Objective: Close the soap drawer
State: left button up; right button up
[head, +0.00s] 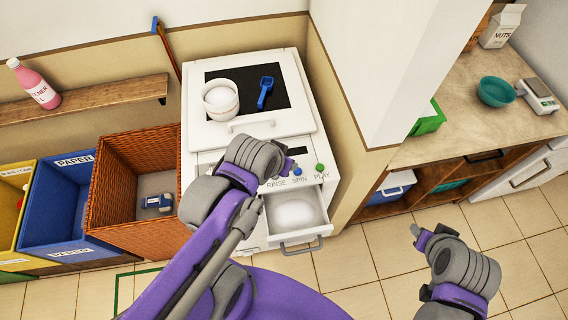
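The soap drawer (299,236) is pulled out of the front of the white washing machine (198,133). It has a grey bar handle on its front and white powder (291,211) inside. My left gripper (287,166) is at the machine's front, above and left of the drawer, near the buttons. My own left wrist covers much of it and part of the machine's front. My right gripper (416,233) is over the floor, to the right of the drawer and apart from it. The fingers of both are too small or hidden to tell their opening.
A white bowl of powder (220,112) and a blue scoop (265,92) lie on the machine's top. A wicker basket (127,232) stands to its left. A beige wall corner (338,125) stands to its right. The tiled floor (362,265) right of the drawer is clear.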

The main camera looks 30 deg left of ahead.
aim_at(299, 214)
jog(key=k+j+u, duration=0.15)
jog(key=k+u, duration=0.15)
jog(key=k, duration=0.35)
jog(key=k+z, duration=0.2)
